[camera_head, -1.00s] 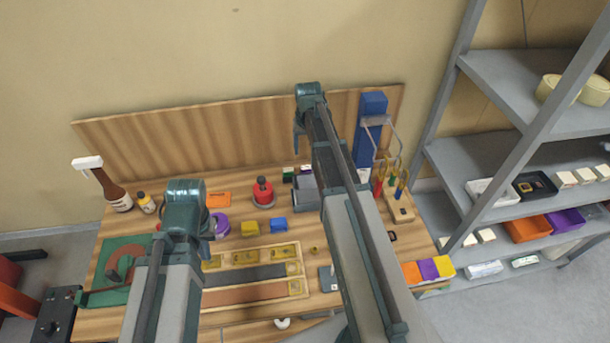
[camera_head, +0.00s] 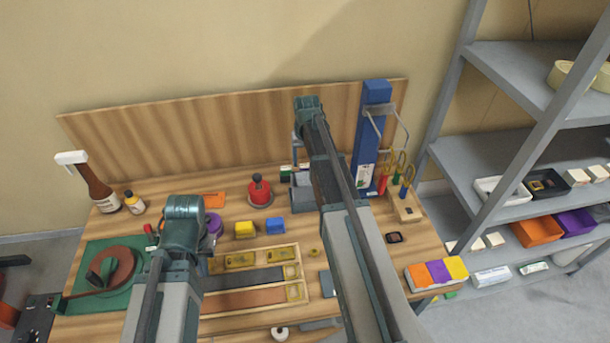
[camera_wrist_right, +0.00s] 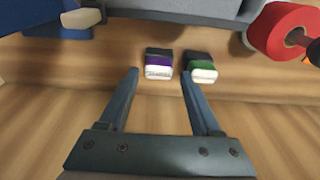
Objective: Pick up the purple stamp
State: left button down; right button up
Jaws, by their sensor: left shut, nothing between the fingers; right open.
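The purple stamp (camera_wrist_right: 158,62), a small block with a dark top, purple band and white face, lies on the wood in the right wrist view. It sits just beyond and between my right gripper's fingertips (camera_wrist_right: 160,78), which are apart and empty. A similar green stamp (camera_wrist_right: 201,67) stands close beside it, near the right-hand fingertip. In the head view the green stamp (camera_head: 285,174) shows left of my right arm; the purple one is mostly hidden or too small to tell. My right gripper (camera_head: 297,143) is high near the backboard. My left gripper (camera_head: 184,222) is over the bench's left part, its fingers largely hidden.
A red round item (camera_head: 260,191) and grey bin (camera_head: 302,196) stand near the stamps. A blue holder (camera_head: 368,135) rises right of my right arm. The wooden backboard (camera_head: 200,140) closes the rear. A metal shelf (camera_head: 480,160) stands at right. Blocks and a tray occupy the middle.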

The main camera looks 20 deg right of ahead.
aim_at(305, 165)
pick_arm(q)
notch_tip(305, 165, down, 4)
jog(key=b, duration=0.3)
pick_arm(e)
jog(key=f, duration=0.4)
jog(key=shift+w+d, duration=0.2)
jog(key=shift+w, duration=0.2)
pick_arm(q)
jog(key=shift+r, duration=0.1)
pick_arm(e)
jog(key=shift+r, duration=0.1)
jog(key=shift+c, duration=0.3)
grip_shut()
pick_arm(q)
jog(key=shift+r, duration=0.1)
pick_arm(e)
jog(key=shift+r, duration=0.1)
